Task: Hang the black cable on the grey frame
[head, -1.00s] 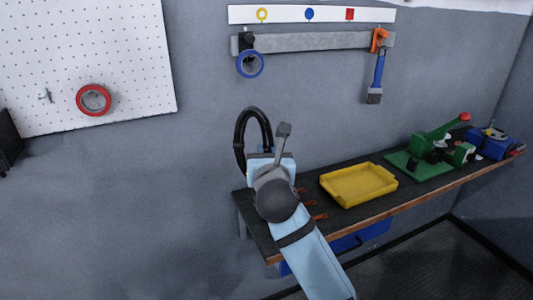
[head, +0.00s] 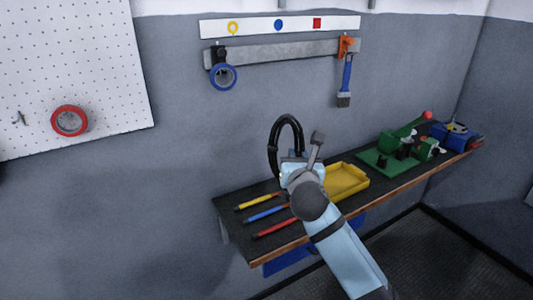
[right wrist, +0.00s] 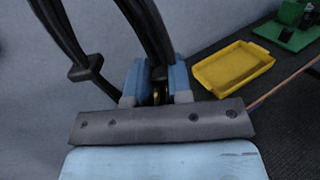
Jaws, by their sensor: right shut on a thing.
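The black cable (head: 275,142) is a coiled loop standing up from my right gripper (head: 299,163) in the head view. In the right wrist view my right gripper (right wrist: 158,95) is shut on the cable (right wrist: 62,32), whose strands rise from between the fingers with a dark tie around some of them. The grey frame (head: 285,51) is a horizontal bar on the wall, above and apart from the cable. A blue tape roll (head: 223,77) hangs at its left end on a black hook and a blue brush (head: 346,82) hangs from an orange clip (head: 347,46). My left gripper is not seen.
A dark workbench (head: 235,205) holds a yellow tray (head: 345,180), screwdriver-like yellow, blue and red sticks (head: 275,228), a green press (head: 395,150) and a blue vise (head: 455,136). A white strip (head: 255,26) with coloured marks is above the frame. A pegboard (head: 85,75) holds a red tape roll (head: 69,121).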

